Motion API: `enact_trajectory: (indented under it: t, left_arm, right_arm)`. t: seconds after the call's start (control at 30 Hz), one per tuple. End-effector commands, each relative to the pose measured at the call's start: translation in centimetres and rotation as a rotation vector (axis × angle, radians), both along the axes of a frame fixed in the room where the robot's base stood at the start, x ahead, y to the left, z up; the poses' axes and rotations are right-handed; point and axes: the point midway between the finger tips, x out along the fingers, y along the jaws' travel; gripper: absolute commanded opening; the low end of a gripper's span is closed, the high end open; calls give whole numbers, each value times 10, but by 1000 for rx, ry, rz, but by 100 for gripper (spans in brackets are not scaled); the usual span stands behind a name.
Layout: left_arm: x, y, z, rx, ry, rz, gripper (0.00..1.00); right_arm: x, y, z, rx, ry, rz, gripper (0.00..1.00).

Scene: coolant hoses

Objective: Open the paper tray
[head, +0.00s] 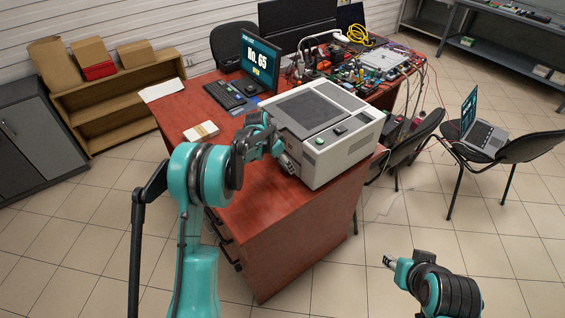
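A white and grey printer (355,150) stands on the near right part of the red-brown desk (290,222). Its dark top panel and a green button face up. I cannot make out its paper tray as a separate part, and my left arm covers part of the printer's left side. My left gripper (288,164) is at the printer's lower left side, touching it or very close. Its fingers are too small and dark to tell if they are open. My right gripper (387,261) is over the floor at the lower right, away from the printer, its fingers unclear.
A small stack of paper (201,131) lies left of the printer. Cables and electronics (365,65) crowd the back right. A black chair (412,138) stands close right. The floor in front is clear.

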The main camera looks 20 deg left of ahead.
Motion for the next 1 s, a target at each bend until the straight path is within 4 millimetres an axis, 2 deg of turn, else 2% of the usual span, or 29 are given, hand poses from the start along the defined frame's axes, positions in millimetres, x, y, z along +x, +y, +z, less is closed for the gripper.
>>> enact_trajectory:
  t: [0.07, 0.33, 0.53, 0.67, 1.0]
  left_arm:
    - [0, 0, 0, 0, 0, 0, 78]
    - [0, 0, 0, 0, 0, 0, 8]
    - [-6, 4, 1, 0, 0, 1, 8]
    - [-21, 16, 0, 0, 0, 2, 8]
    - [-95, 74, 0, 1, 1, 4, 8]
  right_arm:
    - [0, 0, 0, 0, 0, 0, 40]
    - [0, 0, 0, 0, 0, 0, 40]
    - [0, 0, 0, 0, 0, 0, 40]
    - [0, 0, 0, 0, 0, 0, 40]
    - [0, 0, 0, 0, 0, 0, 40]
